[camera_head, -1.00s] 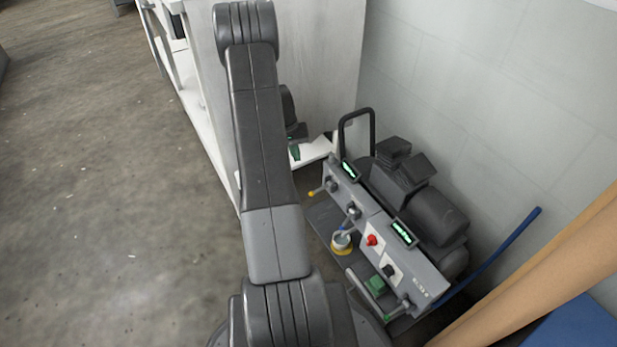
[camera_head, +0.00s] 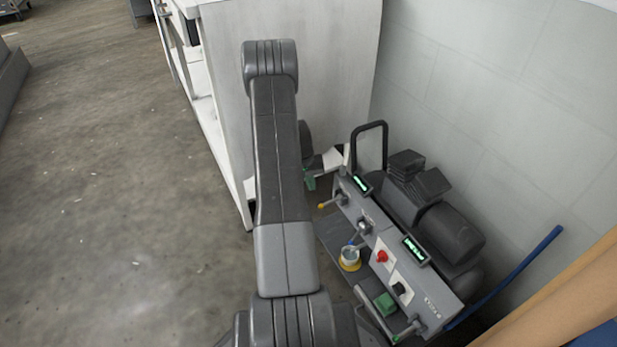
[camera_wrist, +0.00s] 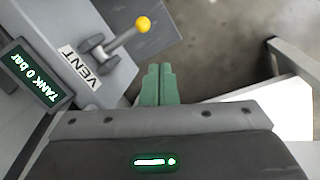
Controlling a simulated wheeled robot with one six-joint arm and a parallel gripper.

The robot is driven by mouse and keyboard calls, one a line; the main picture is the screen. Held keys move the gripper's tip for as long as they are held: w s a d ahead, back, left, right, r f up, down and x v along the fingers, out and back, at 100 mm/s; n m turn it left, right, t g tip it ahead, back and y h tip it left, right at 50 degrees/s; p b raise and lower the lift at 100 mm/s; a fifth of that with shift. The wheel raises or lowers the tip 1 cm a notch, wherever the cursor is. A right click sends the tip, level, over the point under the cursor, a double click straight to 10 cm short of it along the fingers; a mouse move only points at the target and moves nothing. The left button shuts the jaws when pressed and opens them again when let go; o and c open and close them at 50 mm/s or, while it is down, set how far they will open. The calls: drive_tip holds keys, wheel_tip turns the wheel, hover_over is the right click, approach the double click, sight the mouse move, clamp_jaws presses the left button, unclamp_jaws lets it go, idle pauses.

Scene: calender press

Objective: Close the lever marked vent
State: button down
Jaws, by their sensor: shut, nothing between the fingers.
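The vent lever (camera_wrist: 120,38) is a grey metal handle with a yellow ball knob. It sticks out from its pivot beside a white label reading VENT (camera_wrist: 79,66), away from the grey panel (camera_wrist: 98,88). In the head view its yellow knob (camera_head: 322,205) shows at the panel's far left end. My gripper (camera_wrist: 160,72) has green fingers pressed together with nothing between them. It is apart from the lever, below and slightly right of the knob in the wrist view. In the head view my gripper (camera_head: 310,183) is just above and left of the knob, partly behind my arm.
A display reading TANK 0 bar (camera_wrist: 30,75) sits beside the lever. The panel also has a blue-tipped lever (camera_head: 357,234), a red button (camera_head: 382,256), a black switch (camera_head: 399,288) and a green-tipped lever (camera_head: 408,331). A white cabinet (camera_head: 225,120) stands behind. Open floor lies left.

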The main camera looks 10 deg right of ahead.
sight(330, 202)
drive_tip(key=shift+s+d+f+b, duration=0.4)
drive_tip(key=shift+s+d+f, duration=0.25)
drive_tip(key=shift+f, duration=0.25)
drive_tip(key=shift+s+d+f+b, duration=0.35)
drive_tip(key=shift+s+d+f, duration=0.15)
drive_tip(key=shift+s+f, duration=0.3)
drive_tip(key=shift+w+f, duration=0.15)
drive_tip(key=shift+f, duration=0.1)
